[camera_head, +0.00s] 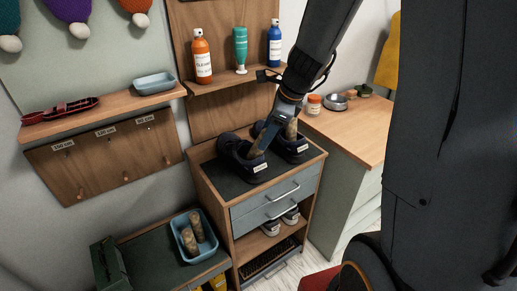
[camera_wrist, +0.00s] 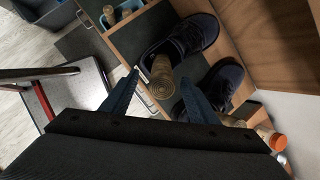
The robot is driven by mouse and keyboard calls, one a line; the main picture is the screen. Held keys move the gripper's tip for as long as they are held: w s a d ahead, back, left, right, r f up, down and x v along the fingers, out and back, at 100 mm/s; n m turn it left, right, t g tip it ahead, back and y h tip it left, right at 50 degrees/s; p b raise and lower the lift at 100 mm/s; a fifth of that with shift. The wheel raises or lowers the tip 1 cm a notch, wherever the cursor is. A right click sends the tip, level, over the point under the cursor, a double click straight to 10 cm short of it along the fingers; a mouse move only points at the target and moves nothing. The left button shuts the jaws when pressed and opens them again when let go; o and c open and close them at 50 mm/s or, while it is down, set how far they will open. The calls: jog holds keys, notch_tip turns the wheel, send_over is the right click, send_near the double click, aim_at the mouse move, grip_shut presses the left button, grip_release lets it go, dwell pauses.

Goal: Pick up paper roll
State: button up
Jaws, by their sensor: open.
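Two dark shoes stand side by side on top of the cabinet, a left one (camera_head: 240,162) and a right one (camera_head: 296,152). A brown paper roll (camera_head: 256,150) sticks up from the left shoe, and another roll (camera_head: 291,129) from the right shoe. My gripper (camera_head: 267,136) is low over the shoes, pointing down. In the wrist view its blue fingers (camera_wrist: 160,78) are apart, with one paper roll (camera_wrist: 162,88) showing end-on between them. I cannot tell how deep it sits between the fingers. Two more paper rolls (camera_head: 192,234) lie in a blue basin at lower left.
The blue basin (camera_head: 174,222) sits on a low bench.

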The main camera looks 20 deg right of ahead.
aim_at(261, 154)
jog(key=shift+w+d+x, duration=0.1)
jog(key=shift+d+x, duration=0.1)
jog(key=shift+x, duration=0.7)
jog(key=shift+w+d+x, duration=0.1)
jog(key=shift+d+x, duration=0.1)
jog(key=shift+x, duration=0.7)
jog(key=shift+w+d+x, duration=0.1)
jog(key=shift+d+x, duration=0.1)
jog(key=shift+x, duration=0.7)
jog(key=shift+s+a, duration=0.2)
jog(key=shift+a, duration=0.05)
jog(key=shift+c, duration=1.3)
jog(key=shift+s+a+r, duration=0.1)
jog(key=shift+s+a, duration=0.05)
jog(key=shift+a, duration=0.1)
jog(key=c, duration=0.9)
jog(key=shift+c, duration=0.2)
